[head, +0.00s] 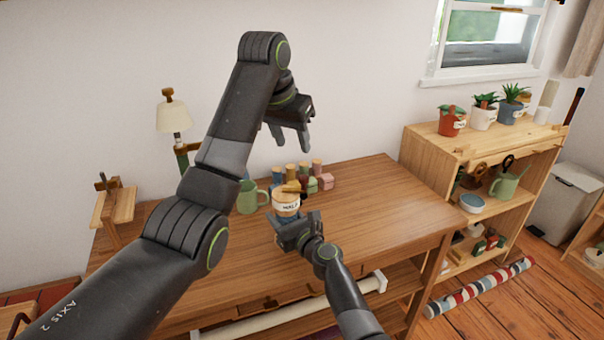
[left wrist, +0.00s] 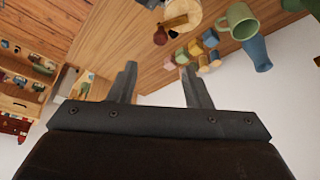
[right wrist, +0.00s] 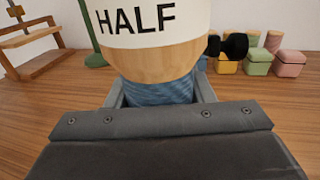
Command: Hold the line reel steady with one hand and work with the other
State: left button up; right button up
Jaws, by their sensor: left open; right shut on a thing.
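The line reel (head: 286,203) stands upright on the wooden table, with a pale band lettered "HALF" and a wooden top. My right gripper (head: 291,222) is shut on its lower part; the right wrist view shows the reel's blue lower section (right wrist: 160,90) between the fingers. A brown crank-like piece shows on its top; in the left wrist view it lies beside the pale reel top (left wrist: 190,12). My left gripper (head: 292,147) is open and empty, raised above and behind the reel, apart from it. Its fingers (left wrist: 158,72) show spread in the left wrist view.
A green mug (head: 248,197) stands left of the reel. Several small coloured pots (head: 318,183) stand behind it, near the wall. A lamp (head: 173,117) and a wooden stand (head: 113,205) are at the left. The table's right side (head: 385,195) is clear; a shelf (head: 480,150) with potted plants stands beyond.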

aim_at(303, 177)
pick_arm(q)
jog(key=x, duration=1.2)
jog(key=shift+a, duration=0.1)
grip_shut()
jog(key=n, duration=0.1)
jog(key=w+n+y, duration=0.1)
jog(key=n, duration=0.1)
jog(key=shift+w+t, duration=0.1)
jog(key=shift+t, duration=0.2)
jog(key=shift+w+a+n+y, duration=0.1)
jog(key=shift+w+n+y, duration=0.2)
jog(key=shift+n, duration=0.45)
jog(key=shift+w+d+n+y, duration=0.15)
jog(key=shift+n+y, duration=0.2)
jog(key=shift+n, duration=0.35)
jog(key=shift+w+a+n+y, duration=0.2)
jog(key=shift+n+y, duration=0.15)
jog(key=shift+n, duration=0.4)
